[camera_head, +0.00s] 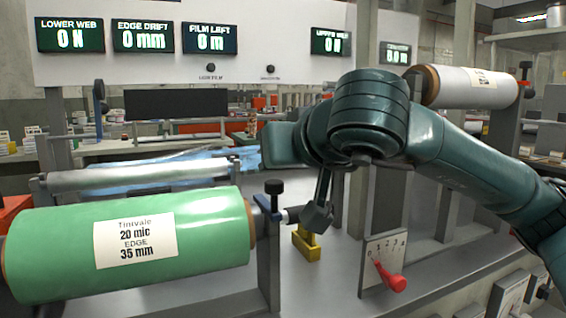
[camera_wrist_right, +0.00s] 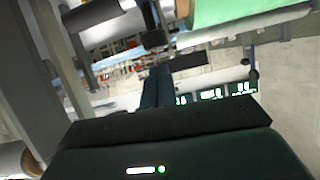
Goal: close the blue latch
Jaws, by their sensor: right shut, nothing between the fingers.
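A small blue piece that looks like the latch (camera_head: 262,204) sits at the top of the grey stand at the right end of the green film roll (camera_head: 180,240), below a black knob (camera_head: 274,187). My right arm reaches in from the right, and its gripper (camera_head: 318,216) points down just right of the stand, shut and empty. I cannot tell whether it touches the latch or shaft end. In the right wrist view the dark fingers (camera_wrist_right: 158,88) show, with the green roll (camera_wrist_right: 240,10) at the top. My left gripper is out of view.
A yellow block (camera_head: 306,243) stands on the grey bench below my right gripper. A dial plate with a red lever (camera_head: 392,281) stands to the right. A white roll (camera_head: 470,87) is at the upper right. Displays (camera_head: 140,36) line the panel behind.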

